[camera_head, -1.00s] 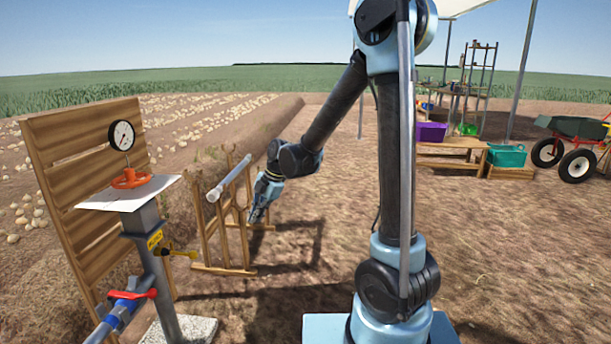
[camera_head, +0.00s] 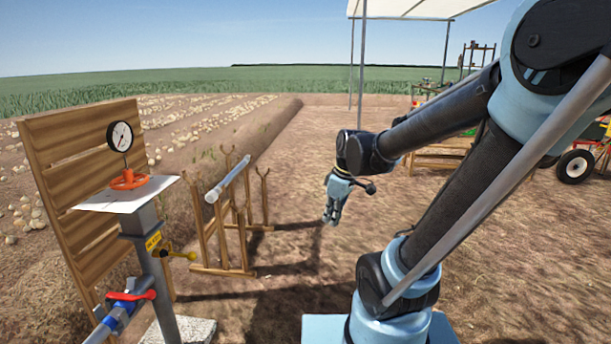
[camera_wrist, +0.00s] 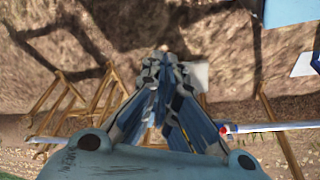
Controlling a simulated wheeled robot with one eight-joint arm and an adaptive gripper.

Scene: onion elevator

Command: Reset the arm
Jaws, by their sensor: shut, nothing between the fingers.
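My gripper (camera_head: 333,212) hangs at the end of my arm in the head view, pointing down above bare ground. It is to the right of the wooden rack and apart from it. In the wrist view my gripper (camera_wrist: 163,50) shows with its fingers together and nothing held. My arm leans to the right and its elbow is at the upper right of the head view.
A wooden rack (camera_head: 222,268) holding a grey pipe (camera_head: 228,178) stands left of my gripper. Further left are a post with a red handwheel (camera_head: 129,180), a gauge (camera_head: 120,136) and a slatted board (camera_head: 68,190). A wheeled cart (camera_head: 576,166) is at the right. Bare ground lies between.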

